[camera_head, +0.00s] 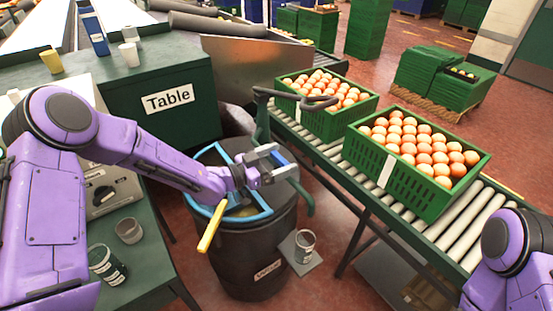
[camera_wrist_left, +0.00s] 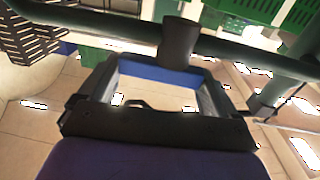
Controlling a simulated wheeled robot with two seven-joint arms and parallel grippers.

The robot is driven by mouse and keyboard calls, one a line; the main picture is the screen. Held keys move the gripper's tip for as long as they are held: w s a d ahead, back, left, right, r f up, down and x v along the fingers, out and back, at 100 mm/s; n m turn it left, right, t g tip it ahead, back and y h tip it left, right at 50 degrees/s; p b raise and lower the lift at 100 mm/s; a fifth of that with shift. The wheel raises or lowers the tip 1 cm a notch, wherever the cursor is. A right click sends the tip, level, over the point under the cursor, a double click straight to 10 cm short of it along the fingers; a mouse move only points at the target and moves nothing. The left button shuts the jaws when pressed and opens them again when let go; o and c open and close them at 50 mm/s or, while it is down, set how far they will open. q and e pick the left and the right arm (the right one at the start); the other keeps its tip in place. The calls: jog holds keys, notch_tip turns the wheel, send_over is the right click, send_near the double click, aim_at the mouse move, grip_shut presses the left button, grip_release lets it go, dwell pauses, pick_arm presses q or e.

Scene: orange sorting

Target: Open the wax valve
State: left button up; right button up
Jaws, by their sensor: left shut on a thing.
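My left gripper (camera_head: 283,164) is at the right rim of a dark drum (camera_head: 245,255) with a blue ring on top and a white label. In the left wrist view, the left gripper (camera_wrist_left: 160,78) has a blue bar (camera_wrist_left: 158,72) between its fingertips, which looks like the wax valve's handle. A dark upright cylinder (camera_wrist_left: 180,42) stands just beyond it, against a dark green pipe (camera_wrist_left: 250,48). In the head view the gripper hides most of the valve. A green pipe (camera_head: 301,196) bends down beside the drum. The right gripper is out of view.
A yellow handle (camera_head: 212,227) sticks out from the drum's front. A cup (camera_head: 305,246) stands on a small plate right of the drum. A roller conveyor (camera_head: 335,150) carries orange-filled green crates (camera_head: 399,180) on the right. A green table (camera_head: 160,120) stands behind left.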

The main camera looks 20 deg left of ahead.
pick_arm(q)
jog(key=shift+d+r+n+t+y, duration=0.1)
jog(key=shift+r+n+t+y, duration=0.2)
jog(key=shift+n+t+y, duration=0.25)
jog(key=shift+r, duration=0.15)
jog(key=shift+c, duration=0.2)
jog(key=o, duration=0.7)
jog(key=shift+o, duration=0.4)
jog(key=shift+w, duration=0.1)
jog(key=shift+a, duration=0.2)
jog(key=v, duration=1.1)
jog(key=shift+f, duration=0.4)
